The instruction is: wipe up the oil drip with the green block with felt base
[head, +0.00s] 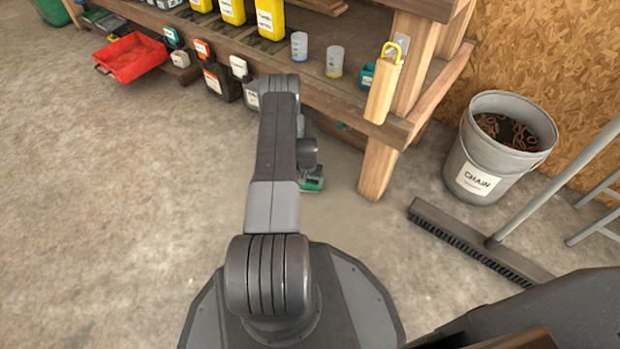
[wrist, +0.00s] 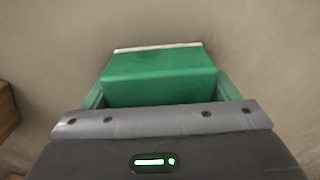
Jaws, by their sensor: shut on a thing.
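The green block (wrist: 160,78) fills the middle of the wrist view, with a pale strip of its base showing along the far edge. My gripper (wrist: 161,96) is shut on it, with a finger at its left and right sides. In the head view a bit of green at the end of my arm (head: 312,185) shows low by the floor, beside the bench leg. My arm hides most of the gripper there. Whether the block touches the floor is unclear. I cannot make out the oil drip in either view.
A wooden bench leg (head: 379,168) stands just right of my gripper, under a shelf with bottles and cups. A chain bucket (head: 500,150) and a broom (head: 475,245) are at the right. A red tray (head: 133,58) lies far left. The left floor is clear.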

